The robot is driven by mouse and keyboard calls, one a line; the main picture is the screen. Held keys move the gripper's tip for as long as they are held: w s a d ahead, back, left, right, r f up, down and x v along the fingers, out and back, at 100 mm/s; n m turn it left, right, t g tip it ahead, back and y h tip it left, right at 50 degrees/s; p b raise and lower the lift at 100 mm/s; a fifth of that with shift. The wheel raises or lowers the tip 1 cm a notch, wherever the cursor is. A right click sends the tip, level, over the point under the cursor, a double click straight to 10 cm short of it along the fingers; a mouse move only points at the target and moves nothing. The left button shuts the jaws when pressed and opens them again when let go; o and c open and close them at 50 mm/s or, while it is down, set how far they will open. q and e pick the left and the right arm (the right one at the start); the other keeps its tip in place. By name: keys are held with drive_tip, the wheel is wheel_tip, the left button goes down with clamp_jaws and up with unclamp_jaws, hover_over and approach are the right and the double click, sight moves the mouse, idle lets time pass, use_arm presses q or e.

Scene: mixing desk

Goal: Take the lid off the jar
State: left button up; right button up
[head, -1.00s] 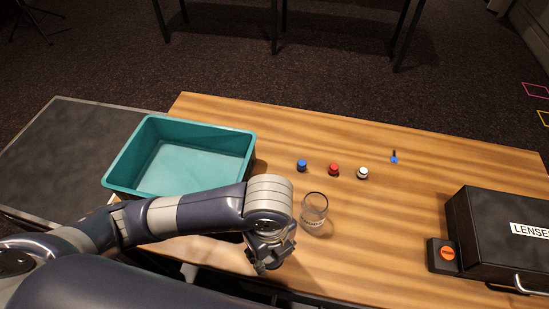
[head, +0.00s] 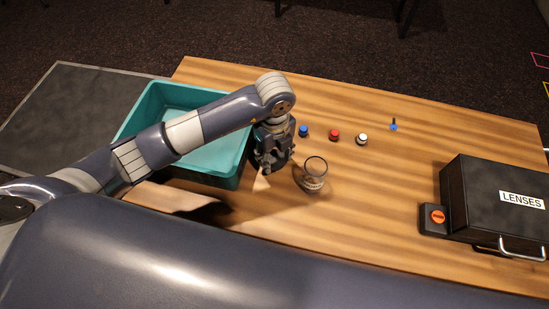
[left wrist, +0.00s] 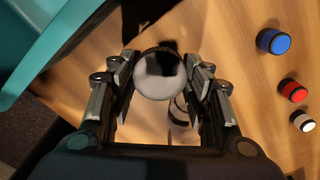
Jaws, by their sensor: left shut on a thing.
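The glass jar (head: 315,178) stands upright on the wooden table, and its top looks open. My left gripper (head: 268,167) is just left of the jar in the head view, above the table and pointing down. In the left wrist view its fingers are shut on the round grey lid (left wrist: 160,73). The lid is apart from the jar, part of which shows below it (left wrist: 180,112). My right gripper is in neither view.
A teal bin (head: 232,175) is left of my gripper. Blue (head: 303,131), red (head: 334,135) and white (head: 362,139) capped pots stand behind the jar. A black LENSES case (head: 480,210) and a box with an orange button (head: 434,219) are at right. Table between is clear.

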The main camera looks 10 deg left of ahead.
sight(274, 158)
use_arm(q)
wheel_tip(274, 158, down, 2)
drive_tip(key=shift+s+f+p, duration=0.1)
drive_tip(key=shift+f+p, duration=0.1)
drive_tip(key=shift+p, duration=0.2)
drive_tip(key=shift+f, duration=0.3)
drive_tip(key=shift+f, duration=0.1)
drive_tip(key=shift+f, duration=0.15)
drive_tip(key=o, duration=1.2)
